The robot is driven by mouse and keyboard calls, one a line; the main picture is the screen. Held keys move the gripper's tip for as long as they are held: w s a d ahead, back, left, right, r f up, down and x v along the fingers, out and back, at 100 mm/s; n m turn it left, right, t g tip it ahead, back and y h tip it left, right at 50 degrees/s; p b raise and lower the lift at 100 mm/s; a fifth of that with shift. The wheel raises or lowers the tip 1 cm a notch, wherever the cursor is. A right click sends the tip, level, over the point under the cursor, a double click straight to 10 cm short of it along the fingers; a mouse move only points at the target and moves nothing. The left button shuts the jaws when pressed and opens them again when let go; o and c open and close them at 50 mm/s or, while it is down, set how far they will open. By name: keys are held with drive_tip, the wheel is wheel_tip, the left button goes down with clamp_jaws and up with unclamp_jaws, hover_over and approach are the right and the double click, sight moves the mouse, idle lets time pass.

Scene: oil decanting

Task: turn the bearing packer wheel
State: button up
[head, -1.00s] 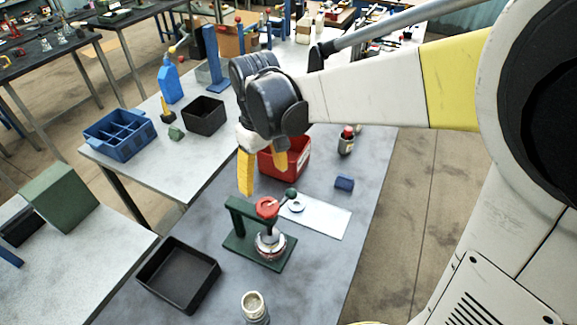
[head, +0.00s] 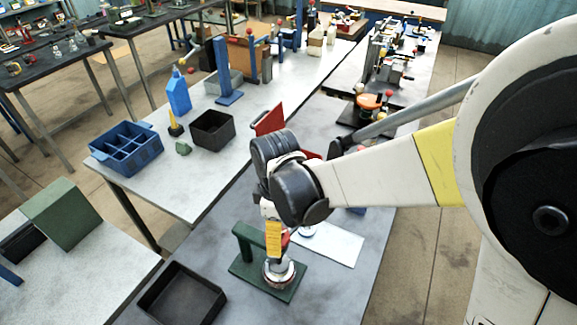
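The bearing packer stands on the grey bench, with a green frame (head: 243,238) on a green base plate. A round silver part (head: 279,271) sits on the base. The red wheel (head: 286,239) on top is mostly hidden, and only a bit of red shows behind my finger. My gripper (head: 273,240) points down over the packer, with one yellow finger in front of the wheel. The other finger is hidden, so I cannot tell whether it is open or touching the wheel.
A black tray (head: 150,310) lies left of the packer, and a white sheet (head: 340,243) lies to its right. A red bin (head: 269,119) is partly hidden behind my arm. A blue divided box (head: 125,150) and a black box (head: 212,129) stand on the left bench.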

drive_tip(key=shift+f, duration=1.05)
drive_tip(key=c, duration=1.2)
drive_tip(key=shift+o, duration=0.2)
drive_tip(key=shift+m, duration=0.5)
drive_tip(key=o, duration=1.2)
drive_tip(key=shift+c, duration=0.2)
wheel_tip(320, 180, up, 12)
